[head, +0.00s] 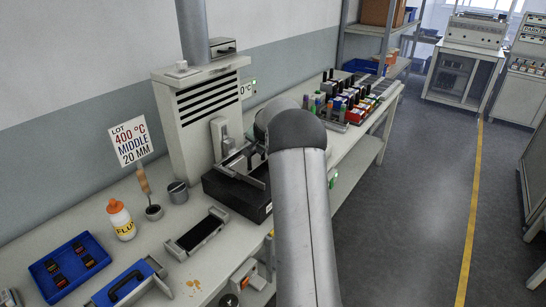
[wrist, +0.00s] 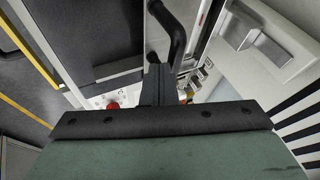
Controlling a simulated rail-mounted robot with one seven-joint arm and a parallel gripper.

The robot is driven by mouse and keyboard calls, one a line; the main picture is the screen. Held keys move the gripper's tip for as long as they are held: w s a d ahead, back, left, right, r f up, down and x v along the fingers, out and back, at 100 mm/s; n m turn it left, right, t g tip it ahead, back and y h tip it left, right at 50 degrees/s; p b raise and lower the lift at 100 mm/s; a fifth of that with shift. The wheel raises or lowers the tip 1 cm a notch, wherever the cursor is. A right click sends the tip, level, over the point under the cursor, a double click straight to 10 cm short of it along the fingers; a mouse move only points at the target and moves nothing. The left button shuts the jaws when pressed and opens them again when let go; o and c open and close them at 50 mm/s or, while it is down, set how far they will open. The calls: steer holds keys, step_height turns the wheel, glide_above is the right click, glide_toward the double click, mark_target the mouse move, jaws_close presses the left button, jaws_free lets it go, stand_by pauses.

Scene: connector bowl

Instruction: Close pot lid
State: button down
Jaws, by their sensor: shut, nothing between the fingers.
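The pot is a black box (head: 236,196) with grey metal parts on top, set on the bench against the white slatted machine (head: 205,100). My arm covers its right side in the head view. In the wrist view a dark curved handle (wrist: 177,36) stands beside a dark flat panel (wrist: 85,40); I cannot tell whether this panel is the lid. My gripper (wrist: 158,72) is shut and empty, its tips close to the lower end of the handle. Whether they touch is unclear. My gripper is hidden in the head view.
A grey block (wrist: 268,48) stands out from the machine, right of my gripper. A flux bottle (head: 121,220), a grey cup (head: 178,192), a black-topped fixture (head: 197,232) and a blue tray (head: 70,265) stand left of the pot. Colourful connectors (head: 350,98) lie beyond it. The aisle is clear.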

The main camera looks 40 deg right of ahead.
steer(key=w, duration=0.1)
steer(key=w+a, duration=0.1)
steer(key=shift+w, duration=0.4)
steer(key=shift+w+a+r, duration=0.1)
steer(key=shift+w+r, duration=0.05)
steer(key=shift+w, duration=0.05)
steer(key=shift+s+b, duration=0.4)
steer(key=s+r+b, duration=0.3)
steer(key=s+r, duration=0.5)
steer(key=r, duration=0.1)
steer(key=shift+s+a+b, duration=0.3)
